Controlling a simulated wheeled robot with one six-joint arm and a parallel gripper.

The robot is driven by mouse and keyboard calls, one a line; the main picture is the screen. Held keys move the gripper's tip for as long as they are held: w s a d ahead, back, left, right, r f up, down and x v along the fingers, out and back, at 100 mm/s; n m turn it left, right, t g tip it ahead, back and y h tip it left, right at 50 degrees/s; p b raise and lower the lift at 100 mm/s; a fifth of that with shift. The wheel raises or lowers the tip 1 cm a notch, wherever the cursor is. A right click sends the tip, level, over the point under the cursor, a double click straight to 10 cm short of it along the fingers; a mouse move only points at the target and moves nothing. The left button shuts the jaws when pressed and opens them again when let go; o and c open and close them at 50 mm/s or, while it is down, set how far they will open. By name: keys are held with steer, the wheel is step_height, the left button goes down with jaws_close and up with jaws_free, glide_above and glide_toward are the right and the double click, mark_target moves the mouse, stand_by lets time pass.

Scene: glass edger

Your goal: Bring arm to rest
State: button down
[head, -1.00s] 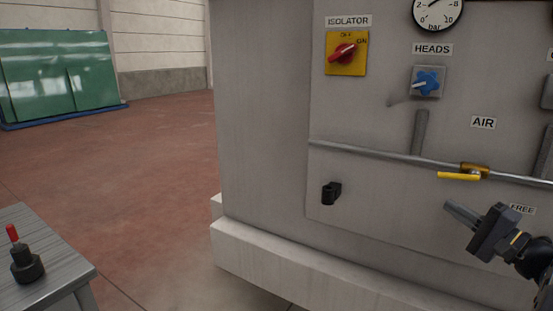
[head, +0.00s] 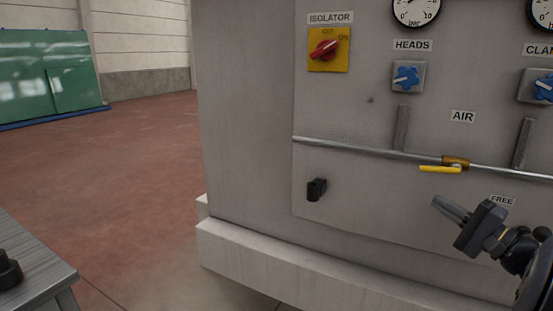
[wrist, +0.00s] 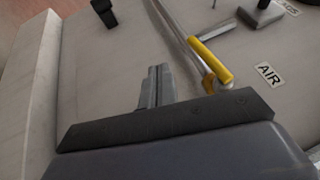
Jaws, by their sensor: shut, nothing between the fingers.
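My gripper (head: 450,209) is at the lower right of the head view, in front of the grey machine panel (head: 350,215). Its fingers are together with nothing between them, and they point up and left. In the wrist view my gripper (wrist: 156,84) shows its closed fingers at the middle, below the yellow valve lever (wrist: 211,60). In the head view that yellow lever (head: 440,169) lies level on the pipe, above the fingers and apart from them.
A red isolator knob (head: 325,50), blue knobs (head: 407,77) and gauges sit higher on the panel. A black fitting (head: 316,189) projects lower left. A grey table (head: 42,265) stands at the lower left. The red floor (head: 120,150) beyond is clear.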

steer(key=s+d+r+n+g+h+p, duration=0.3)
steer(key=d+g+h+p, duration=0.4)
steer(key=p, duration=1.7)
steer(key=r+n+g+h, duration=0.1)
steer(key=n+g+h, duration=0.1)
steer(key=g, duration=0.1)
steer(key=shift+s+r+n, duration=0.15)
steer(key=shift+r+n, duration=0.15)
steer(key=shift+r, duration=0.05)
steer(key=shift+r, duration=0.1)
